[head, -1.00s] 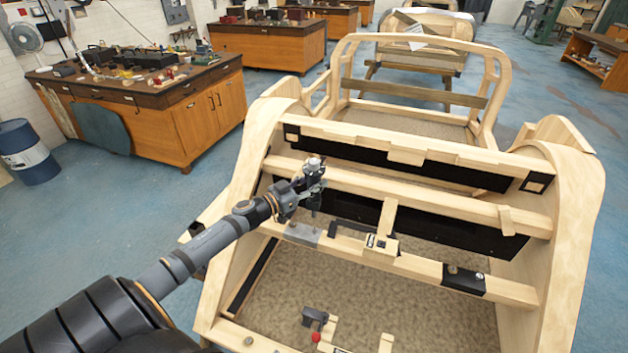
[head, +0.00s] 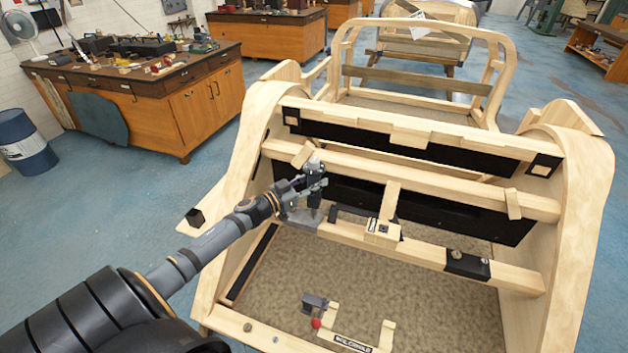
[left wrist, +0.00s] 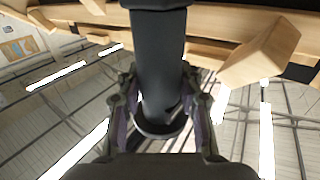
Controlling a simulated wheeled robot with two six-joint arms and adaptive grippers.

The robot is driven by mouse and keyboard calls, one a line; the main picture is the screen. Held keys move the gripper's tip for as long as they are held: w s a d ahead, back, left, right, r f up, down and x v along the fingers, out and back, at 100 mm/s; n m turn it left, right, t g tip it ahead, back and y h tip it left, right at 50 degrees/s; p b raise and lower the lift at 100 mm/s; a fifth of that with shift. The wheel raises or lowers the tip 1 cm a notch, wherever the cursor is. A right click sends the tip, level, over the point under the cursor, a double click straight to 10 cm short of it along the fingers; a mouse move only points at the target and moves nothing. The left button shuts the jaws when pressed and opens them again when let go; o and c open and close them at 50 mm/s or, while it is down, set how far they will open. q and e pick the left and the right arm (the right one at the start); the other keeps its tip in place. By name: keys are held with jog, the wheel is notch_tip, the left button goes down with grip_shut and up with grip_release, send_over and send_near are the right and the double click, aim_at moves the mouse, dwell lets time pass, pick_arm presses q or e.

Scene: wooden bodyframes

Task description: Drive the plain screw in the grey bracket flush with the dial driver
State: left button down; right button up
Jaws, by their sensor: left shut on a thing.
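The dial driver (head: 314,168), a dark upright tool with a pale top, is held in my left gripper (head: 314,186). In the left wrist view its thick dark body (left wrist: 160,60) stands between the two fingers, which are shut on it. The grey bracket (head: 299,221) is on the left part of the wooden cross rail. The driver's lower end is at or just above the bracket; I cannot tell whether it touches. The plain screw cannot be made out, as the gripper and driver cover part of the bracket. My right gripper is not in view.
The bracket sits inside a wooden bodyframe (head: 571,210). Along the same rail are a small labelled wooden block (head: 383,231) and a black block with knobs (head: 467,264). A grey fixture with a red ball (head: 316,323) is nearer. An upper rail (head: 430,180) runs behind the driver.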

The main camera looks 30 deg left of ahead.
pick_arm(q)
jog(key=shift+r+p, duration=0.15)
jog(key=shift+p, duration=0.15)
dwell(0.9)
jog(key=shift+f+p, duration=0.3)
dwell(0.8)
jog(key=shift+f+p, duration=0.35)
jog(key=shift+p, duration=0.1)
dwell(1.9)
jog(key=shift+f+p, duration=0.4)
jog(key=shift+f, duration=0.05)
dwell(2.5)
